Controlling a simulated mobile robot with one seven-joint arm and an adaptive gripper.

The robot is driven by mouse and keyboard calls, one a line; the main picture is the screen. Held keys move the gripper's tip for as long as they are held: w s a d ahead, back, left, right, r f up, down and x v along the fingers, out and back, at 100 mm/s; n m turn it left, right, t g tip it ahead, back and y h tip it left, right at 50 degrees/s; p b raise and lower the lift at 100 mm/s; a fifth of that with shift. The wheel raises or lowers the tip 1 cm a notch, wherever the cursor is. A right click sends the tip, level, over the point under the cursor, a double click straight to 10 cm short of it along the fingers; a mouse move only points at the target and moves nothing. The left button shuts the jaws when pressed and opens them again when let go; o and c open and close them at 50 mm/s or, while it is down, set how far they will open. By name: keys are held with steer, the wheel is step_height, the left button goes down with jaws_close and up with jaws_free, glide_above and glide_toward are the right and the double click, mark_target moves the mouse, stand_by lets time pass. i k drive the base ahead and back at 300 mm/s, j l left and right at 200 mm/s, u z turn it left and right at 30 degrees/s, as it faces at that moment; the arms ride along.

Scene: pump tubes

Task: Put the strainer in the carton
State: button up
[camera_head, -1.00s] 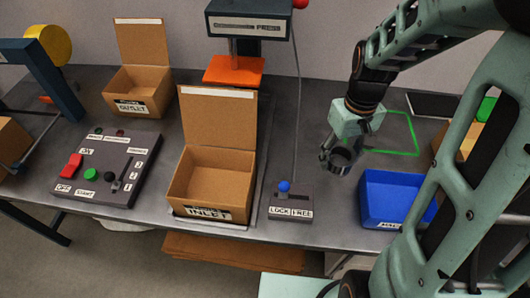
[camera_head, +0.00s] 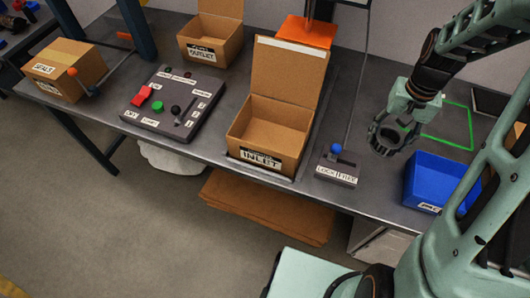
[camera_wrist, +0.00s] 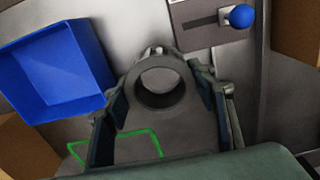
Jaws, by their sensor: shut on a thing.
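My gripper (camera_head: 386,140) is shut on a dark grey strainer (camera_head: 384,136) with a round opening, held above the table right of the lock/free box. The wrist view shows the strainer (camera_wrist: 160,112) between both fingers, its ring towards the fingertips. An open, empty-looking brown carton (camera_head: 246,137) labelled INLET stands mid-table, its lid upright, left of my gripper and apart from it. Another open carton (camera_head: 203,50), labelled OUTLET, stands farther back to the left. Its inside is mostly hidden.
A lock/free box (camera_head: 338,170) with a blue knob stands between the INLET carton and my gripper. A blue bin (camera_head: 436,180) is to the right. A control panel (camera_head: 172,105) and closed SEALS box (camera_head: 68,68) are left. A green outline (camera_head: 455,126) marks the table behind.

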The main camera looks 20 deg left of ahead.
mark_target(271, 144)
steer(key=k+j, duration=0.8)
steer(key=j, duration=0.7)
steer(key=i, duration=0.8)
